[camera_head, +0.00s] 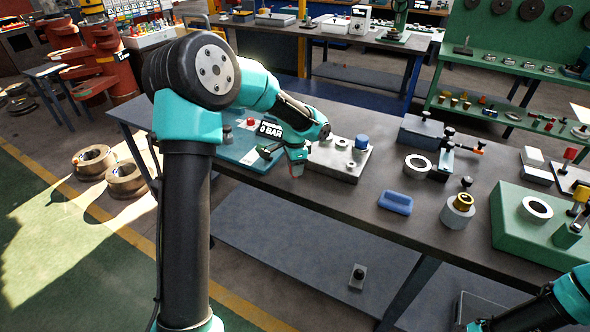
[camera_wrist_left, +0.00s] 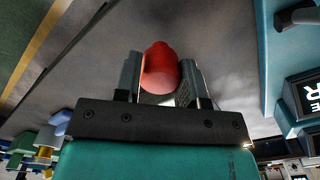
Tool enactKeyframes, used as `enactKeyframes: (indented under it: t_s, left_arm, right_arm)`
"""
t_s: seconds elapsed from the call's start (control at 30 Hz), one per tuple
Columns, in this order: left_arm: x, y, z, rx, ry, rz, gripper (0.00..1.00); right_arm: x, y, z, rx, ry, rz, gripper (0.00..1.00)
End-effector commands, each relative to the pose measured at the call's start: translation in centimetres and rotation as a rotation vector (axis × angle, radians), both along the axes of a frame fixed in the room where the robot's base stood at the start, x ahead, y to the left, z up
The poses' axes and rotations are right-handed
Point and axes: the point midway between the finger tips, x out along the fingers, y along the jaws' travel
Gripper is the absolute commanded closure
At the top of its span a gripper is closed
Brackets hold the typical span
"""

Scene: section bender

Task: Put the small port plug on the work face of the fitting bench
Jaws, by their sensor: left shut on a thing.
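My left gripper (camera_head: 296,168) is shut on a small red rounded plug. In the left wrist view the red plug (camera_wrist_left: 160,68) sits between the two grey fingers of my left gripper (camera_wrist_left: 160,80). The fitting bench's grey work face (camera_head: 345,195) runs from upper left to lower right. A gap under the plug cannot be judged. Part of my right arm shows at the lower right; its fingertips are unclear.
A teal plate (camera_head: 243,152) and a pale block with a blue knob (camera_head: 362,142) stand by my left gripper. A blue tray (camera_head: 395,203), a grey ring (camera_head: 417,165), a cylinder (camera_head: 458,211) and a green fixture (camera_head: 508,225) stand further right. The front strip between is clear.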

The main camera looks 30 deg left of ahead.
Motion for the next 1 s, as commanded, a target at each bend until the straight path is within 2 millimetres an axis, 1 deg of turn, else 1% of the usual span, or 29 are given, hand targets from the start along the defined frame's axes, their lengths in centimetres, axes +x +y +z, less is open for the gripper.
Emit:
enactKeyframes:
  t_s: [0.03, 0.13, 0.53, 0.57, 0.6, 0.8, 0.83, 1.0]
  left_arm:
    - [0.0, 0.0, -0.7, 0.000, 0.001, 0.001, 0.85]
    - [0.0, 0.0, -1.5, 0.001, 0.001, 0.000, 0.85]
    - [0.0, 0.0, -1.8, 0.001, -0.001, 0.000, 0.85]
    - [0.0, 0.0, -1.9, 0.000, -0.001, 0.000, 0.62]
    - [0.0, 0.0, -1.8, 0.001, -0.002, 0.000, 0.58]
    - [0.0, 0.0, -1.8, 0.000, -0.001, 0.000, 0.39]
    - [0.0, 0.0, -1.8, 0.000, -0.001, 0.000, 0.37]
    - [0.0, 0.0, -1.8, 0.000, -0.001, 0.000, 0.37]
  right_arm:
    - [0.0, 0.0, 0.0, 0.000, 0.000, 0.000, 0.56]
    - [0.0, 0.0, 0.0, 0.000, 0.000, 0.000, 0.56]
    - [0.0, 0.0, 0.0, 0.000, 0.000, 0.000, 0.56]
    - [0.0, 0.0, 0.0, 0.000, 0.000, 0.000, 0.56]
    - [0.0, 0.0, 0.0, 0.000, 0.000, 0.000, 0.56]
    - [0.0, 0.0, 0.0, 0.000, 0.000, 0.000, 0.56]
    - [0.0, 0.0, 0.0, 0.000, 0.000, 0.000, 0.56]
    - [0.0, 0.0, 0.0, 0.000, 0.000, 0.000, 0.56]
